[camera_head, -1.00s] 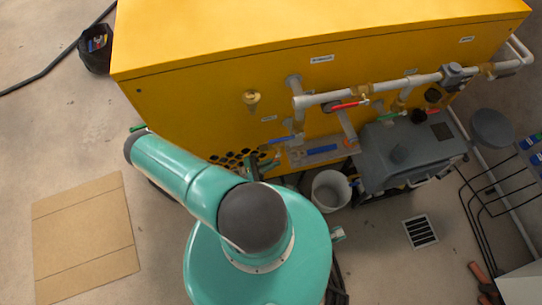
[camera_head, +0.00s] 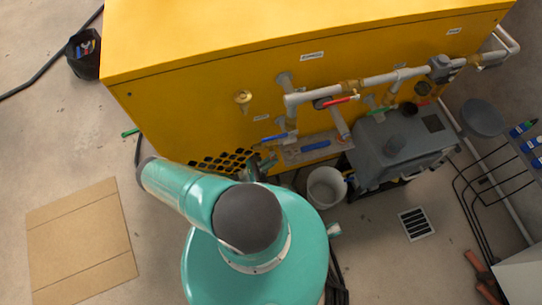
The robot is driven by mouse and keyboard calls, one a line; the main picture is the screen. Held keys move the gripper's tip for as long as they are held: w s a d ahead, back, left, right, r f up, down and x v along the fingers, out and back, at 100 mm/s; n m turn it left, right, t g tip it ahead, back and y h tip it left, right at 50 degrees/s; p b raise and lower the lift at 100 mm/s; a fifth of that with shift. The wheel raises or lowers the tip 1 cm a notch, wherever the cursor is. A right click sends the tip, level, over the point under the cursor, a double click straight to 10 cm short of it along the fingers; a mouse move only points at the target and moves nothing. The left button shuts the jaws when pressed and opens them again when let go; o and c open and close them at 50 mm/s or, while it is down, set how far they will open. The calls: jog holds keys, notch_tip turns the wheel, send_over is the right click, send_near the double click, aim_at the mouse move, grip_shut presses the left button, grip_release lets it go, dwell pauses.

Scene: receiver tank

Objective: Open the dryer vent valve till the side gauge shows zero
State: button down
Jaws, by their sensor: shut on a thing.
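The yellow cabinet (camera_head: 200,115) carries grey pipework with several valves. A blue lever (camera_head: 275,139) sits on the lower left pipe end, and another blue handle (camera_head: 315,146) lies to its right. A red lever (camera_head: 341,100) is on the upper pipe. A round brass fitting (camera_head: 242,97) on the cabinet front may be a gauge; no dial can be read. My gripper (camera_head: 262,164) is small and dark behind my teal arm, low by the cabinet's perforated panel, just below the left blue lever. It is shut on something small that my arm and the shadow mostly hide.
A grey machine (camera_head: 402,145) and a white bucket (camera_head: 326,187) stand right of my gripper. A floor drain (camera_head: 416,224) and a black wire rack (camera_head: 480,190) are farther right. Flat cardboard (camera_head: 80,240) lies on open floor at left.

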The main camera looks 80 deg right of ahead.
jog(key=c, duration=1.8)
grip_release()
jog(key=shift+c, duration=0.2)
jog(key=v, duration=0.7)
jog(key=shift+w+f, duration=0.15)
jog(key=shift+a, duration=0.15)
